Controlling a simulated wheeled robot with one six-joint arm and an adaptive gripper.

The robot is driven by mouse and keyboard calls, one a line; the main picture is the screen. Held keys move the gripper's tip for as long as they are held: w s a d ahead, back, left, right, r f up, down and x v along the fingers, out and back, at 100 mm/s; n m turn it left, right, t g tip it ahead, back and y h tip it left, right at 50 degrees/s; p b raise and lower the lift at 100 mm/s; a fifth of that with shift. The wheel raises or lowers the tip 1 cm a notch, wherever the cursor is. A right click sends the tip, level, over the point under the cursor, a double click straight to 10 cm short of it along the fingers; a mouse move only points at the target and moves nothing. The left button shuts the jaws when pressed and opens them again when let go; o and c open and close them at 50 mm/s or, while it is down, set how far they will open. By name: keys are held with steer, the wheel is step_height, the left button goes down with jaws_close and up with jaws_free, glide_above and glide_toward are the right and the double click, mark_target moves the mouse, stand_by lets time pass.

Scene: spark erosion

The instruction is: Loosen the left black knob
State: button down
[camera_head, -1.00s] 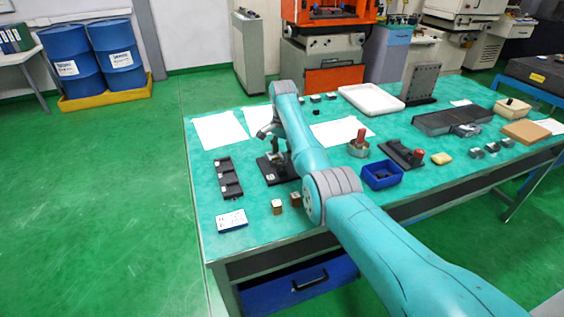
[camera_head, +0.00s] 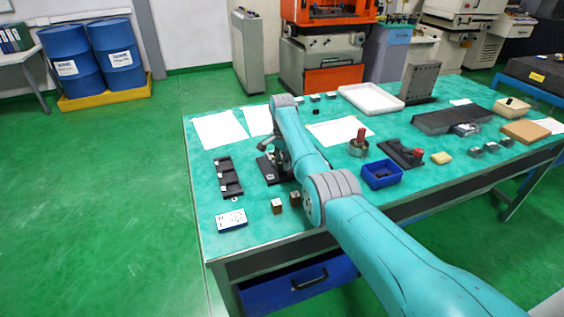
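A small black fixture (camera_head: 265,174) stands on the green table, left of centre. My arm comes in from the lower right and bends down over it. My gripper (camera_head: 276,158) is low at the fixture, at its upper part. The gripper and arm cover much of the fixture. I cannot make out the left black knob, nor whether the gripper touches it. The fingers are too small and too hidden to tell open from shut.
A black tray with compartments (camera_head: 228,178) lies left of the fixture. Two small blocks (camera_head: 277,206) and a white card (camera_head: 231,219) lie in front. A blue bin (camera_head: 381,174) and a red-handled tool (camera_head: 359,146) stand to the right. White sheets (camera_head: 219,130) lie behind.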

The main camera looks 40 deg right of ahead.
steer(key=shift+n, duration=0.3)
steer(key=n, duration=1)
steer(key=shift+w+n, duration=0.1)
steer(key=shift+n, duration=0.3)
steer(key=n, duration=0.5)
steer(key=shift+a, duration=0.1)
steer(key=shift+n, duration=2.8)
steer(key=c, duration=0.8)
jaws_free()
steer(key=shift+o, duration=0.2)
